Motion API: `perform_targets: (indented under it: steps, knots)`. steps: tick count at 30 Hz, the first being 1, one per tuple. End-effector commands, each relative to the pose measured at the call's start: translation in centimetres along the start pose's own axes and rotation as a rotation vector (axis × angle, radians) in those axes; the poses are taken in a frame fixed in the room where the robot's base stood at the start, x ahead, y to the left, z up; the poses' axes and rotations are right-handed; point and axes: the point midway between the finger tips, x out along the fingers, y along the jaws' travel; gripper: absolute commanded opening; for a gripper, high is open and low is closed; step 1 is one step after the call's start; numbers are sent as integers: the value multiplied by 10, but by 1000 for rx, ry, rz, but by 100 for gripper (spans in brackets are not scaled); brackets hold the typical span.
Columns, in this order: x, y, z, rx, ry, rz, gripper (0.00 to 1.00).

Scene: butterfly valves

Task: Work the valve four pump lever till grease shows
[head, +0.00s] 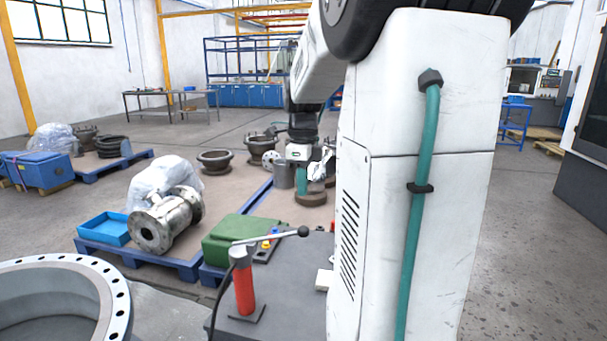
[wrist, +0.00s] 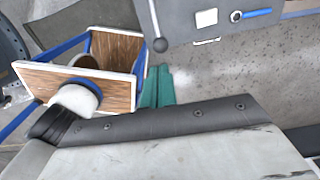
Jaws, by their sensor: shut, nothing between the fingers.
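The grease pump shows in the head view as a red upright cylinder (head: 244,287) on a grey bench. Its pump lever (head: 270,237) runs out to the right and ends in a black ball knob (head: 303,231). In the wrist view the lever hangs down from the top, with its knob (wrist: 159,45) just beyond my fingers. My gripper's teal fingers (wrist: 157,84) are together and empty, apart from the knob. In the head view my gripper (head: 303,190) is above and behind the knob. No valve number is readable, and I see no grease.
The grey bench (head: 285,303) carries a white block (wrist: 206,18) and a blue-handled tool (wrist: 252,14). A green case (head: 232,236) stands behind the pump. A flanged steel valve (head: 166,222) lies on a blue pallet at left. A large bolted flange (head: 118,300) fills the lower left.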

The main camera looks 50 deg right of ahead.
Motion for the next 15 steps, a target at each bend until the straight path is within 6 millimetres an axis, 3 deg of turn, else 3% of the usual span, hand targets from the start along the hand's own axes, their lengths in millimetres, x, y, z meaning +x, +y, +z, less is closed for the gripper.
perform_targets:
  steps: [6, 15]
  knots:
    - [48, 1, 0, 0, 2, 4, 0]
    - [83, 0, 0, 0, 0, 1, 0]
